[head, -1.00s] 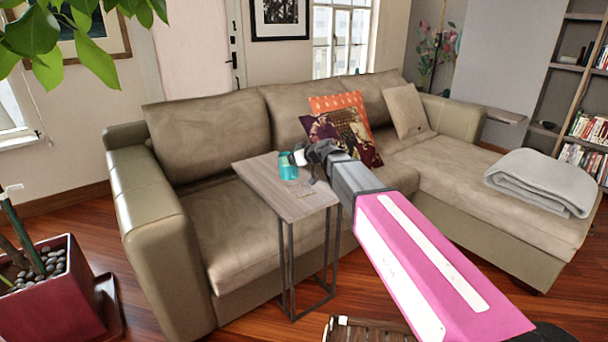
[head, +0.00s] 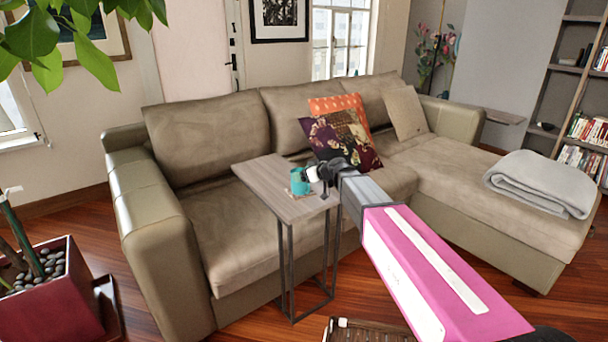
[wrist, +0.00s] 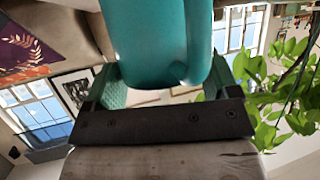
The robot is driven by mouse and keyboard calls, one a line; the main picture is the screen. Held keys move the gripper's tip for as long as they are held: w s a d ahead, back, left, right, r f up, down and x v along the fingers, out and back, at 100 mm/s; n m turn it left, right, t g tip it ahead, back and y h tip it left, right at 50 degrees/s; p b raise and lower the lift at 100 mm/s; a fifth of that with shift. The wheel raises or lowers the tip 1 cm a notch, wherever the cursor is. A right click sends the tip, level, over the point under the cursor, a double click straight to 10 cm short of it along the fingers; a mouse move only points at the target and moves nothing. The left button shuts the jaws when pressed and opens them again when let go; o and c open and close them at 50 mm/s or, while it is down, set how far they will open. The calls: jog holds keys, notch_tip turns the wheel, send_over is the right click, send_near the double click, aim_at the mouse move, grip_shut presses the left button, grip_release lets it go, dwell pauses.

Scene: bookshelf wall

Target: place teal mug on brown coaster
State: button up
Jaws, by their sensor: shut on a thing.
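The teal mug (head: 298,183) is upright over the small side table (head: 270,177). In the wrist view the mug (wrist: 160,40) fills the upper middle, with its handle side toward my fingers. My gripper (head: 316,174) comes from the right and is shut on the mug; its fingers (wrist: 165,88) show on both sides of it in the wrist view. The brown coaster (head: 290,192) is mostly hidden by the mug; only a thin edge shows below it. I cannot tell whether the mug touches the coaster or hovers just above it.
A beige sofa (head: 215,215) stands behind and around the side table, with patterned cushions (head: 345,140) and a folded grey blanket (head: 540,182). A potted plant (head: 50,290) is at the lower left. The left and back parts of the tabletop are clear.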

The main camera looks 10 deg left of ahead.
jog(key=o, duration=1.3)
jog(key=v, duration=1.2)
jog(key=s+d+f+m+g+h, duration=0.2)
jog(key=s+d+f+m+h, duration=0.2)
jog(key=d, duration=0.7)
jog(key=s+d+f+m+g+h, duration=0.1)
jog(key=s+d+f+m+h, duration=0.3)
jog(key=s+d+f, duration=0.5)
jog(key=s+d+f+m+g+h, duration=0.2)
jog(key=s+d+f+m+h, duration=0.2)
jog(key=d+f, duration=0.5)
jog(key=shift+s+d+f+m+g, duration=0.15)
jog(key=shift+s+d+m, duration=0.1)
jog(key=shift+s+d, duration=0.55)
jog(key=shift+s+d+f+m+g, duration=0.2)
jog(key=shift+s+d, duration=0.35)
jog(key=shift+d, duration=0.45)
jog(key=shift+r, duration=0.1)
